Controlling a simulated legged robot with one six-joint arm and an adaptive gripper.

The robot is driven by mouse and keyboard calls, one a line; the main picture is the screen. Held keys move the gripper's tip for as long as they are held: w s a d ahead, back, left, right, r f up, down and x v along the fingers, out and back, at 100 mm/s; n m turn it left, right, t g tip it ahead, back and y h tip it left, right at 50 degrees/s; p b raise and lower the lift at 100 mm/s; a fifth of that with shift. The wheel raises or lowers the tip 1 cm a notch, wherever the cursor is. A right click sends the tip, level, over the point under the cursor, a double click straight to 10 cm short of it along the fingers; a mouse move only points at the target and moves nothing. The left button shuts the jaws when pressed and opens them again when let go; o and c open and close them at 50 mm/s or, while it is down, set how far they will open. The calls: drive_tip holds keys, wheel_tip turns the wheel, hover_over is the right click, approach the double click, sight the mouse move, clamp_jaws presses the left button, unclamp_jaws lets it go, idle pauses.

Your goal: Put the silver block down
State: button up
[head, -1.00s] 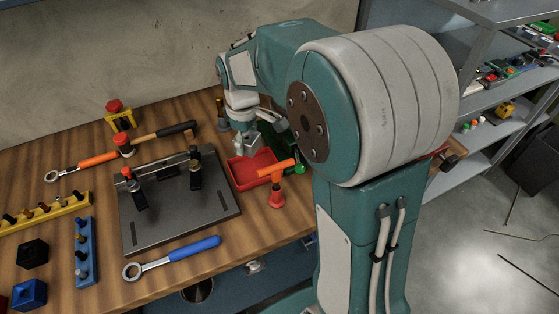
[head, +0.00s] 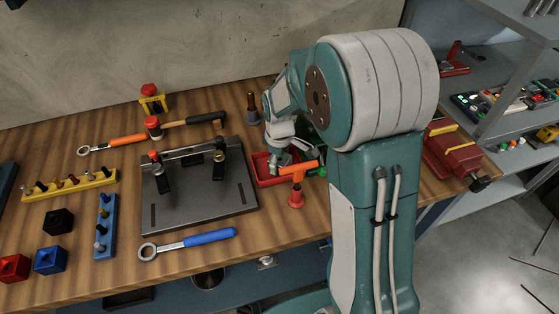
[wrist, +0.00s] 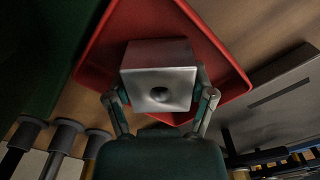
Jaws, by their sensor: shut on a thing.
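The silver block (wrist: 150,56), a metal cube with a round hole in its face, is held between the two fingers of my gripper (wrist: 160,98) in the wrist view. A shallow red tray (wrist: 228,62) lies behind the block there, and the block covers part of it. In the head view my gripper (head: 282,158) hangs over the right part of the red tray (head: 262,172). Whether the block touches the tray floor I cannot tell.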

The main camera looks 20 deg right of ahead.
drive_tip(key=shift+a, duration=0.45)
drive_tip(key=o, duration=1.3)
drive_tip(key=shift+a, duration=0.15)
drive_tip(key=shift+c, duration=0.2)
drive_tip(key=shift+d, duration=0.4)
drive_tip(key=shift+a+r, duration=0.1)
drive_tip(key=shift+r, duration=0.3)
wheel_tip(320, 180, up, 10)
drive_tip(key=r, duration=0.1)
drive_tip(key=s+r+m+t, duration=0.2)
drive_tip(key=s+r+m, duration=0.2)
drive_tip(key=s, duration=0.6)
drive_tip(key=s+r+m+t, duration=0.3)
drive_tip(key=s+r+m, duration=0.1)
drive_tip(key=s, duration=0.7)
drive_tip(key=shift+s+m+t, duration=0.15)
drive_tip(key=shift+m+t, duration=0.15)
drive_tip(key=shift+m, duration=0.2)
